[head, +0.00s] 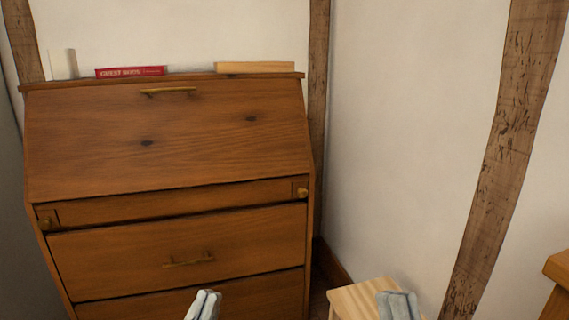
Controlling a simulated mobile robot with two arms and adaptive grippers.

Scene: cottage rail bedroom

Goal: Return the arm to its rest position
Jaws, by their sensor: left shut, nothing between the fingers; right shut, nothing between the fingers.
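My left gripper (203,305) shows at the bottom edge of the head view, in front of the lower drawers of a wooden bureau. Its fingers are shut and hold nothing. My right gripper (398,305) shows at the bottom edge further right, in front of a pale wooden stool or small table. It is also shut and empty. Both arms are hidden below the picture.
The wooden bureau (170,135) stands closed against the wall, with a red guest book (130,71) and a pale wooden block (255,67) on top. The pale wooden top (356,297) stands to its right. A brown furniture corner (558,268) shows at the right edge.

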